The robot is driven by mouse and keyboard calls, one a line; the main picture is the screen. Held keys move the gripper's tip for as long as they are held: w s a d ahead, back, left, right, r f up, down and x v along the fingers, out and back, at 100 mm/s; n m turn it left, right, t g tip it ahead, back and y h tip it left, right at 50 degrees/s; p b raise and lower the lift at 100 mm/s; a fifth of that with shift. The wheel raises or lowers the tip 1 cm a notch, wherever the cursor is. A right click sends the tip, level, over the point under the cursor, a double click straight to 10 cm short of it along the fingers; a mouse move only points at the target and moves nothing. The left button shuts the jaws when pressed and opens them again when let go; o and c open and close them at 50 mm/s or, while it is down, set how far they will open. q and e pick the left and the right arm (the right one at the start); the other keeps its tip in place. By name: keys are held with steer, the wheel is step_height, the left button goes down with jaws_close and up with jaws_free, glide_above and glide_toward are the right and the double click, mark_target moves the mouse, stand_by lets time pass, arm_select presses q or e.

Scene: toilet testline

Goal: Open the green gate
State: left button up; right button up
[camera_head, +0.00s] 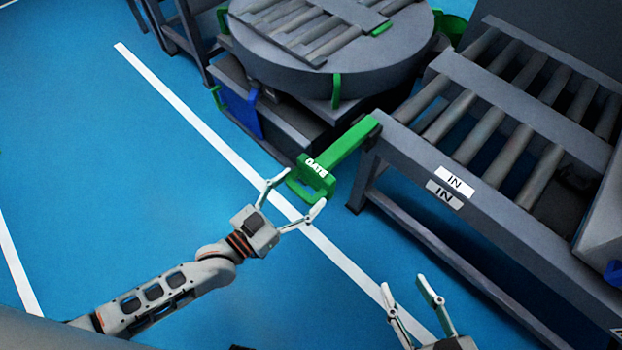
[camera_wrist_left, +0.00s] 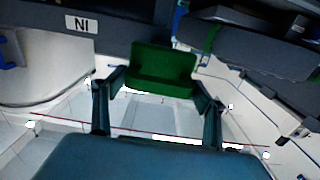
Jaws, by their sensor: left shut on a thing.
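The green gate (camera_head: 345,147) is an arm with a handle at its near end, marked "GATE". It juts out from the corner of the grey roller conveyor marked "IN". My left gripper (camera_head: 302,190) is at the handle, one finger on each side, and is shut on it. In the left wrist view the green gate (camera_wrist_left: 163,66) sits between my two fingertips; the exact contact is hard to see. My right gripper (camera_head: 403,283) is at the bottom of the head view, open and empty, apart from the gate.
The roller conveyor (camera_head: 528,205) stands on the right with its rail and legs close to the gate. A round grey turntable (camera_head: 330,85) stands behind the gate. The blue floor with a white line is clear on the left.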

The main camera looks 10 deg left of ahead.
arm_select(q)
steer(key=shift+s+d+f, duration=0.1)
steer(key=shift+s+d, duration=0.05)
steer(key=shift+s, duration=0.05)
steer(key=o, duration=1.3)
steer(key=shift+o, duration=0.2)
steer(key=shift+w, duration=0.1)
steer(key=v, duration=1.2)
